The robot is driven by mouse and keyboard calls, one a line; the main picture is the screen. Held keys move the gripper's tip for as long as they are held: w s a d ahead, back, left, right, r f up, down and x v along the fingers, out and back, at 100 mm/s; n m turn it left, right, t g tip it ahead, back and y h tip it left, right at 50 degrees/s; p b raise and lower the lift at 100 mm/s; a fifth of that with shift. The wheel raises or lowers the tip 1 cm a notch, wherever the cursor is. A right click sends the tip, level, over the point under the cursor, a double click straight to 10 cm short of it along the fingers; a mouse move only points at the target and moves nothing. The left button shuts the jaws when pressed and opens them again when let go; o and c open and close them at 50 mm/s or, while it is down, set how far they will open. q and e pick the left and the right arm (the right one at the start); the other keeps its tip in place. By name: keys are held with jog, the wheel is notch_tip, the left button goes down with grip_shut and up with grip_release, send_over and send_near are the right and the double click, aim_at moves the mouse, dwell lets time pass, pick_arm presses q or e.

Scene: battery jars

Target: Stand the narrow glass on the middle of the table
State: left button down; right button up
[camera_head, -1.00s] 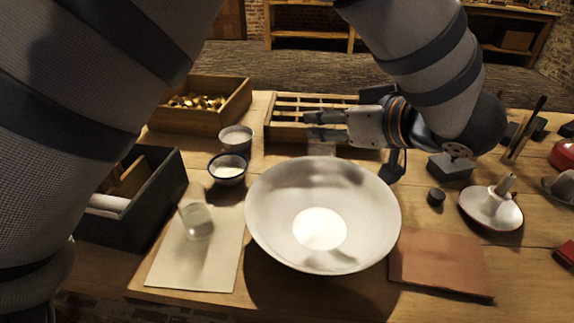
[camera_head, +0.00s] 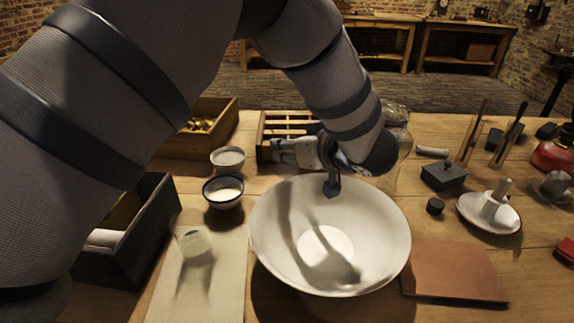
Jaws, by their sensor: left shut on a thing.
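My left gripper (camera_head: 283,150) lies level behind the white bowl, over the front of the wooden rack, with its fingers toward the left. It is shut on a clear thing, which I take to be the narrow glass; its outline hardly shows against the rack, so its tilt and base cannot be told. Another clear glass (camera_head: 195,246) stands apart on the pale sheet at the left of the table (camera_head: 455,220). My right gripper is not in view.
The wide white bowl (camera_head: 275,235) fills the table's centre front. The slotted rack (camera_head: 285,122), a big glass jar (camera_head: 402,145) and two small cups, one a blue-rimmed cup (camera_head: 223,190), stand around it. A brown board (camera_head: 455,270) and a candle dish (camera_head: 490,212) are at right.

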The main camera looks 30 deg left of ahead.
aim_at(285, 164)
pick_arm(q)
jog(key=shift+w+a+f, duration=0.15)
jog(key=shift+a+f, duration=0.1)
jog(key=shift+f, duration=0.05)
jog(key=f, duration=0.1)
jog(key=a+f, duration=0.1)
jog(key=f, duration=0.3)
jog(key=shift+w+a+b, duration=0.2)
jog(key=shift+w+b, duration=0.1)
jog(key=shift+b, duration=0.1)
jog(key=shift+r, duration=0.15)
jog(key=c, duration=1.1)
grip_release()
jog(key=shift+f, duration=0.2)
